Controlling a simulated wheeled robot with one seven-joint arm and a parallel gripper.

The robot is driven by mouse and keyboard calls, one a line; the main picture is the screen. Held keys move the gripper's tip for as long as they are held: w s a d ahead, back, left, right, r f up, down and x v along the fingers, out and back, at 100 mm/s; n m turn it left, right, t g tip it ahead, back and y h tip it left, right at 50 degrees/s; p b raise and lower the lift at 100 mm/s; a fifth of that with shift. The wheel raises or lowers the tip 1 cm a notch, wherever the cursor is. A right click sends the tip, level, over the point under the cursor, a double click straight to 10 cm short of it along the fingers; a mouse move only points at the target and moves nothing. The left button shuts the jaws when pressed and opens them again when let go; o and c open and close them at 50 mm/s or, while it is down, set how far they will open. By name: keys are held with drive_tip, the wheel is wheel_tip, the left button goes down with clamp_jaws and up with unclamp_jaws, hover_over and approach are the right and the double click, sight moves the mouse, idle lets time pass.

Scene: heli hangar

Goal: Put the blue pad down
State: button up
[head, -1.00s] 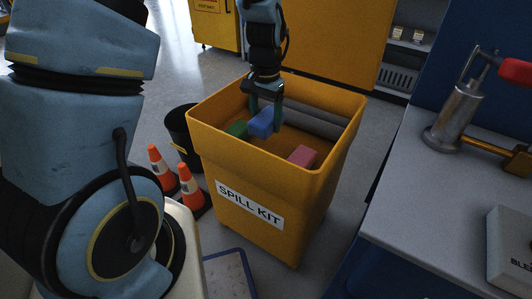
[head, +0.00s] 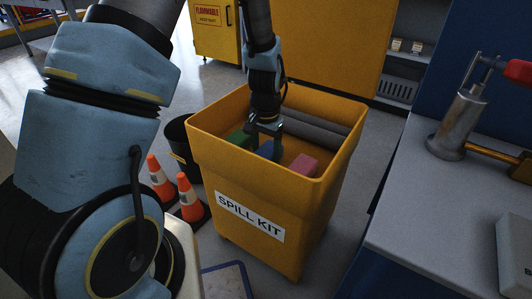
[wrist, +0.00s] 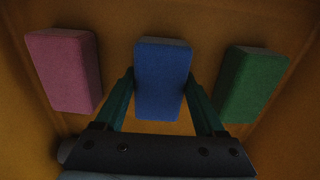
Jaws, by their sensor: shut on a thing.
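The blue pad (wrist: 162,80) is between the two fingers of my gripper (wrist: 160,95) in the wrist view, with both fingers against its sides. In the head view the blue pad (head: 267,150) is low inside the yellow spill kit bin (head: 228,171), partly hidden by my gripper (head: 266,137). A pink pad (wrist: 66,70) and a green pad (wrist: 250,85) lie on either side of it, apart from it. I cannot tell whether the blue pad touches the bin floor.
Grey rolls (head: 315,132) lie along the bin's far side. Orange cones (head: 189,199) and a black bucket (head: 182,145) stand left of the bin. A workbench (head: 440,220) with a clamp tool (head: 459,125) is at the right.

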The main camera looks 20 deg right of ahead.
sight(266, 151)
drive_tip(key=o, duration=1.2)
drive_tip(key=shift+c, duration=0.2)
wheel_tip(266, 151, up, 12)
drive_tip(key=p, duration=0.3)
drive_tip(key=s+a+r+n, duration=0.1)
drive_tip(key=a+r+n, duration=0.1)
drive_tip(key=a, duration=0.6)
drive_tip(key=s+a+r+n+t, duration=0.1)
drive_tip(key=a+n, duration=0.3)
drive_tip(key=a, duration=0.5)
drive_tip(key=s+a+r+n, duration=0.1)
drive_tip(key=a+r+n, duration=0.2)
drive_tip(key=a, duration=0.5)
drive_tip(key=shift+s+a+r+t, duration=0.15)
drive_tip(key=shift+s+r+t, duration=0.05)
drive_tip(key=shift+s+t, duration=0.1)
drive_tip(key=shift+r, duration=0.1)
